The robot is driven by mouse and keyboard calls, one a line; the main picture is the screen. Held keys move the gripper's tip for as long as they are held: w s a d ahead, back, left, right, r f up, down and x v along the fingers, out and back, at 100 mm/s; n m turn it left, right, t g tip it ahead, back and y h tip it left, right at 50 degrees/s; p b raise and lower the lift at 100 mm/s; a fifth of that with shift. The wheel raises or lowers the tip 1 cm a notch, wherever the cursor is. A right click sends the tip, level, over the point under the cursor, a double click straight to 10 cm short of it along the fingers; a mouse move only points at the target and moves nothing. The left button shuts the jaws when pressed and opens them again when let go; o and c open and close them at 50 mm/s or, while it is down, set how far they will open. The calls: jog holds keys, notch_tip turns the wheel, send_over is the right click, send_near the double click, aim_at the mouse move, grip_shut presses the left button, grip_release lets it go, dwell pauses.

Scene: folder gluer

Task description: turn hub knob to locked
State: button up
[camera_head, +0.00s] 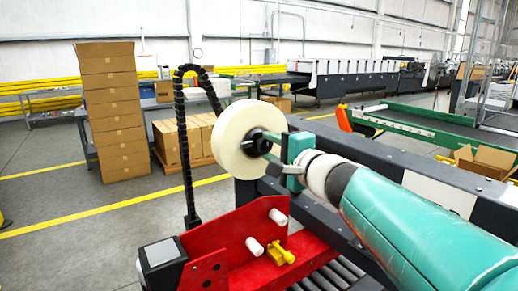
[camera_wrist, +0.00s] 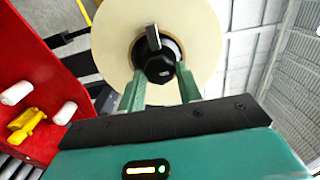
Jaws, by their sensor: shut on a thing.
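The hub knob (camera_wrist: 159,66) is black with a raised bar pointing up in the wrist view. It sits at the centre of a cream-coloured roll (camera_wrist: 205,28). My gripper (camera_wrist: 160,80) has its two green fingers on either side of the knob, shut on it. In the head view the roll (camera_head: 233,140) stands upright on its edge, and my gripper (camera_head: 268,143) reaches its hub from the right. The knob (camera_head: 254,142) is partly hidden there by the fingers.
A red bracket (camera_head: 222,250) with white rollers (camera_head: 255,246) and a yellow part (camera_head: 281,252) stands below the roll. A black cable chain (camera_head: 186,150) rises left of it. Stacked cartons (camera_head: 112,110) stand further back. Open floor lies at left.

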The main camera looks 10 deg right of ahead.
dwell(0.5)
jog(key=o, duration=1)
jog(key=v, duration=1.3)
jog(key=shift+s+d, duration=0.15)
jog(key=shift+s, duration=0.2)
